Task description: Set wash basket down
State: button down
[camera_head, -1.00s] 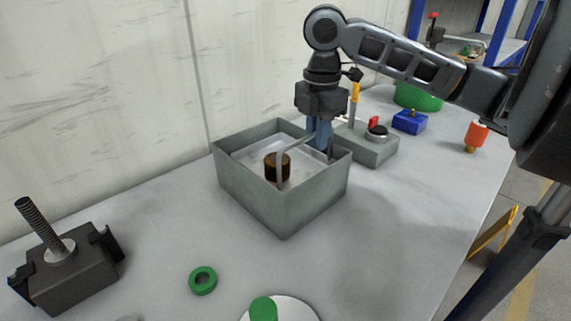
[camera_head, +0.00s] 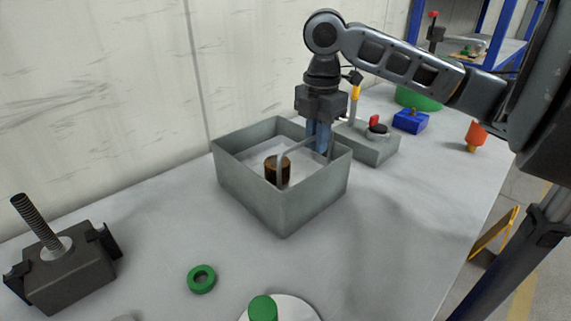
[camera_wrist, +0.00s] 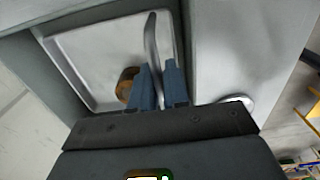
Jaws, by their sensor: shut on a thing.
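The wash basket (camera_wrist: 90,60) shows as a pale, shallow tray with a thin bent handle (camera_wrist: 153,45). It is inside the open grey box (camera_head: 248,200) in the head view; the near wall hides its lower part, so I cannot tell whether it touches the bottom. A brown, rusty-looking cylinder (camera_head: 270,170) is in the basket; it also shows beside the fingers in the wrist view (camera_wrist: 126,84). My gripper (camera_head: 318,142) points down inside the box's far right corner, its blue fingers shut on the handle.
A grey block with a black knob and red part (camera_head: 375,143) stands close right of the box. A blue block (camera_head: 410,121) and an orange piece (camera_head: 475,135) lie beyond. A screw jack (camera_head: 65,265) and green ring (camera_head: 202,279) are in front. A wall runs behind.

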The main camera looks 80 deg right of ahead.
jog(key=shift+f+b, duration=1.85)
jog(key=shift+f, duration=0.7)
jog(key=c, duration=1)
grip_release()
jog(key=shift+r, duration=0.1)
notch_tip(320, 180, up, 10)
jog(key=p, duration=0.8)
jog(key=shift+s, duration=0.1)
